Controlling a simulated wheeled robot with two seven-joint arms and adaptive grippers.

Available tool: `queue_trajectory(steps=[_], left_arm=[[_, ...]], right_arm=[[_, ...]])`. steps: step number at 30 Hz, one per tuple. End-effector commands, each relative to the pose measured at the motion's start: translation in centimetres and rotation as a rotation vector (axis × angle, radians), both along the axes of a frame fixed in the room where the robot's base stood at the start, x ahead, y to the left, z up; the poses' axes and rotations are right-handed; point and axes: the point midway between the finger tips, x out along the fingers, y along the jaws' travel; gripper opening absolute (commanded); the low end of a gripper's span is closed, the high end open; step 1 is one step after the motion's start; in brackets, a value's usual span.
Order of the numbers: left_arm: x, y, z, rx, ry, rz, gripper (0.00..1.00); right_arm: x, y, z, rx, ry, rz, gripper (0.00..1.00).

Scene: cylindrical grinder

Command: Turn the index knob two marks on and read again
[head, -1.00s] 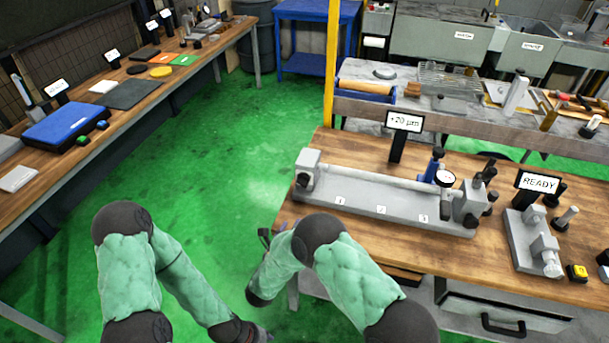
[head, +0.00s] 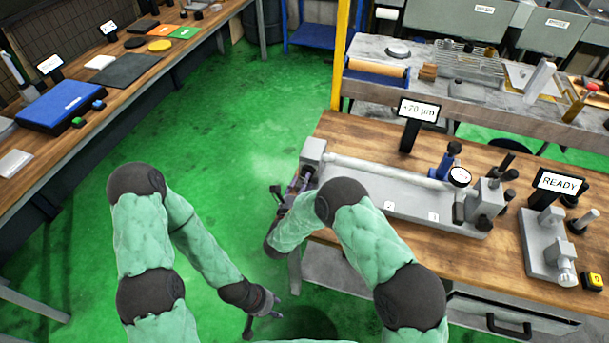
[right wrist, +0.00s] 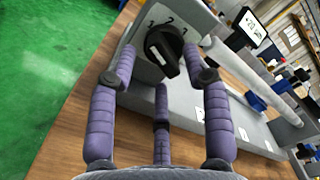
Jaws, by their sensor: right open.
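The black index knob (right wrist: 163,50) sits on the grey end block of the fixture, with 1, 2 and 3 marked around it, in the right wrist view. My right gripper (right wrist: 160,75) is open, with fingers on both sides of the knob and one below; contact is unclear. In the head view, my right gripper (head: 290,188) is at the fixture's left end, partly hidden by my arm. A display (head: 419,110) reads +20 µm. A round dial gauge (head: 460,177) stands by the fixture. My left gripper (head: 264,308) hangs over the green floor, fingers apart, empty.
The long grey fixture (head: 405,208) lies on the wooden bench. A READY sign (head: 558,182) stands to its right, near a smaller grey device (head: 548,245) and a yellow button (head: 592,281). Open green floor lies between this bench and the left bench.

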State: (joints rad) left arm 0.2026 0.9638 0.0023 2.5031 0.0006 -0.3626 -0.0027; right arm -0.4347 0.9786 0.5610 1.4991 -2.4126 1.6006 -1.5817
Motion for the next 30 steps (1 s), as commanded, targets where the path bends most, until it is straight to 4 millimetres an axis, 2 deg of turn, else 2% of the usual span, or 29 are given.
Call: queue_trajectory(steps=[14, 19, 30], left_arm=[[-0.03, -0.01, 0.14, 0.0, 0.001, 0.0, 0.4], [-0.03, -0.01, 0.14, 0.0, 0.001, 0.0, 0.4], [-0.02, -0.01, -0.31, 0.0, 0.001, 0.0, 0.4]], right_arm=[[0.54, -0.38, 0.03, 0.001, -0.001, 0.003, 0.49], [0.54, -0.38, 0.03, 0.001, -0.001, 0.003, 0.01], [0.53, -0.35, -0.09, 0.026, -0.009, 0.004, 0.0]])
